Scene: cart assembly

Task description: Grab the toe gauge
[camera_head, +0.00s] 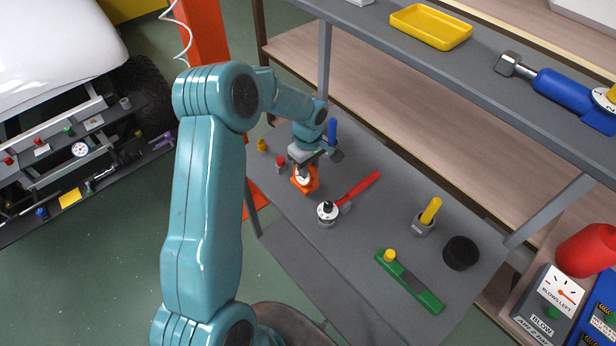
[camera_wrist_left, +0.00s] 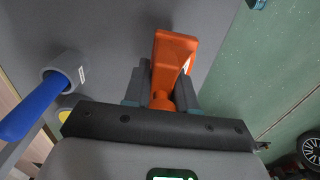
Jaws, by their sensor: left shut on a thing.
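An orange tool (camera_head: 306,181) with a pale patch on its face is at the left part of the grey shelf; no readable label names it as the toe gauge. My left gripper (camera_head: 301,163) reaches down over it. In the left wrist view, the two fingers of the left gripper (camera_wrist_left: 161,92) are closed on the narrow neck of the orange tool (camera_wrist_left: 172,55), whose wider block extends beyond them. I cannot tell whether it touches the shelf. My right gripper is not in view.
On the grey shelf (camera_head: 300,232) are a red-handled tool with a round head (camera_head: 328,212), a green bar (camera_head: 410,282), a yellow-handled tool (camera_head: 427,216) and a black puck (camera_head: 461,252). A blue-handled tool (camera_head: 332,135) stands close behind the gripper. An upper shelf overhangs the back.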

